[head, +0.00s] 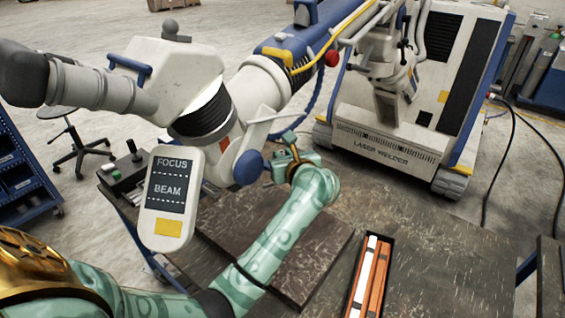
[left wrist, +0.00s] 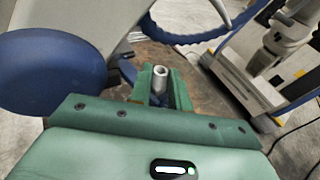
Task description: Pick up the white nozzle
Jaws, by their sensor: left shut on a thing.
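My left gripper (head: 287,139) is beside the microscope arm's blue round knob, above the dark work table. In the left wrist view, its green fingers (left wrist: 159,88) are closed on a small pale grey-white hollow cylinder, the white nozzle (left wrist: 160,78). The nozzle's open round end faces up toward the camera, and its lower part is hidden between the fingers. In the head view I cannot make out the nozzle clearly. My right gripper is not in view.
The microscope arm (head: 200,100) with its FOCUS/BEAM panel (head: 170,199) hangs close to my left arm. A blue knob (left wrist: 50,72) is close by. The laser welder (head: 400,150) stands behind. A black tray (head: 352,303) with orange and white bars lies on the table (head: 440,265).

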